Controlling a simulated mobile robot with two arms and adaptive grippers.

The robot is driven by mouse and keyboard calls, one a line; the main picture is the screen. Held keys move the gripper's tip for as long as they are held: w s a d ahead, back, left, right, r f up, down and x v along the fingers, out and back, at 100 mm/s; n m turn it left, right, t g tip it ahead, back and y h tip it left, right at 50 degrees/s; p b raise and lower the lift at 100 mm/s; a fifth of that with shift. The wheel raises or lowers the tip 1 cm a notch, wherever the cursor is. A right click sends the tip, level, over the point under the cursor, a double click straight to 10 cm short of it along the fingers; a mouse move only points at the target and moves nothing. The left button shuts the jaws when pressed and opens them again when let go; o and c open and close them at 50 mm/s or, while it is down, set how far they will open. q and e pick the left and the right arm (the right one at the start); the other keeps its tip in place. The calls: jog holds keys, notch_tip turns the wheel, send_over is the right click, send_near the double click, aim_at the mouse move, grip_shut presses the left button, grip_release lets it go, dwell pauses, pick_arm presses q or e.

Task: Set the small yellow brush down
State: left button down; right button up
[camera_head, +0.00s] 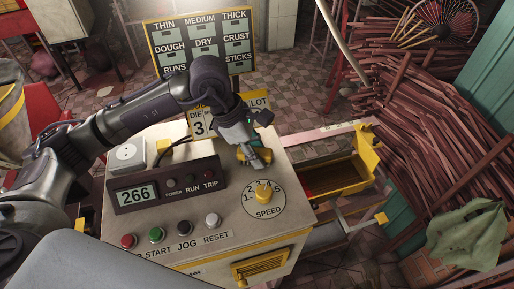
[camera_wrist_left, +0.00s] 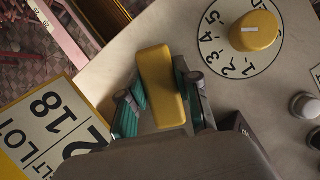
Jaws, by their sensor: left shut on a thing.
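The small yellow brush (camera_wrist_left: 161,85) shows as a yellow block between the fingers in the left wrist view; no bristles can be made out. My left gripper (camera_wrist_left: 163,98) is shut on it, with a green-padded finger on each side. In the head view my left gripper (camera_head: 255,160) hangs over the pale top of the control cabinet (camera_head: 190,219), behind the speed dial, and mostly hides the brush. Whether the brush touches the cabinet top cannot be told. My right gripper is not in view.
The yellow speed knob (camera_head: 264,192), a display box (camera_head: 165,185) reading 266, and several push buttons (camera_head: 156,234) occupy the cabinet top. Number cards (camera_head: 201,124) stand behind the gripper. A yellow tray (camera_head: 338,178) lies to the right. Bare cabinet top lies between the buttons and display box.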

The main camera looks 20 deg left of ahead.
pick_arm(q)
jog(key=shift+d+f, duration=0.1)
jog(key=shift+f, duration=0.05)
jog(key=c, duration=1.2)
grip_release()
jog(key=o, duration=0.4)
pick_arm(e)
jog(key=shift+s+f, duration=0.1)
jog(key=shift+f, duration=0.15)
